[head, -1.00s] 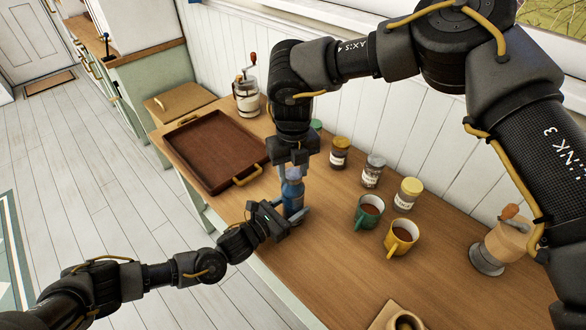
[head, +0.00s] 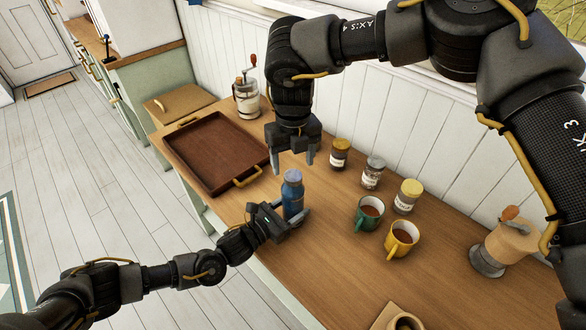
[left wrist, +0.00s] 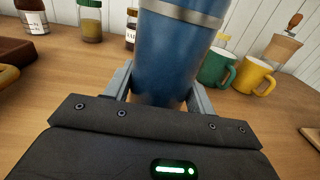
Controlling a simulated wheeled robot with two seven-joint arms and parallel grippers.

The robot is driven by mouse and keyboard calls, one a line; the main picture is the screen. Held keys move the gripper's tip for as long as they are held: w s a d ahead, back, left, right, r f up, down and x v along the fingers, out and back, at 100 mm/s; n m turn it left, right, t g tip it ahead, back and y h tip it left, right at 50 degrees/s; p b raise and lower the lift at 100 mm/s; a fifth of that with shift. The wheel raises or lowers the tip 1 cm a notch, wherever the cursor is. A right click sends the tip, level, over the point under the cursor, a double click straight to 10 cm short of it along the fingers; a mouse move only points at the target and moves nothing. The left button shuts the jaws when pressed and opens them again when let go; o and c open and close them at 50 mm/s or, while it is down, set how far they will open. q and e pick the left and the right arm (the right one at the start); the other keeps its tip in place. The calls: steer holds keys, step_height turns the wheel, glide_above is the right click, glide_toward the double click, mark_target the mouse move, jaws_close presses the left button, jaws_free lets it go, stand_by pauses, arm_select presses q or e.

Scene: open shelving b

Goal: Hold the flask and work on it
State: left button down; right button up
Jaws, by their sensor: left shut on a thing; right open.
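My left gripper (head: 294,214) is shut on the lower body of the flask, one finger on each side.
A brown tray (head: 245,181) lies left of the flask. Behind and to the right stand several jars (head: 372,173), a green mug (head: 366,214) and a yellow mug (head: 401,241). The front counter is mostly clear.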

step_height(320, 180, up, 8)
steer(key=shift+r, duration=0.1)
stand_by(0.4)
arm_select(q)
steer(key=shift+c, duration=2.1)
jaws_free()
steer(key=shift+a, duration=0.1)
steer(key=b+v, duration=0.2)
steer(key=v, duration=0.8)
steer(key=shift+s+a, duration=0.2)
steer(key=shift+a, duration=0.05)
arm_select(e)
step_height(320, 180, down, 2)
steer(key=shift+f, duration=0.1)
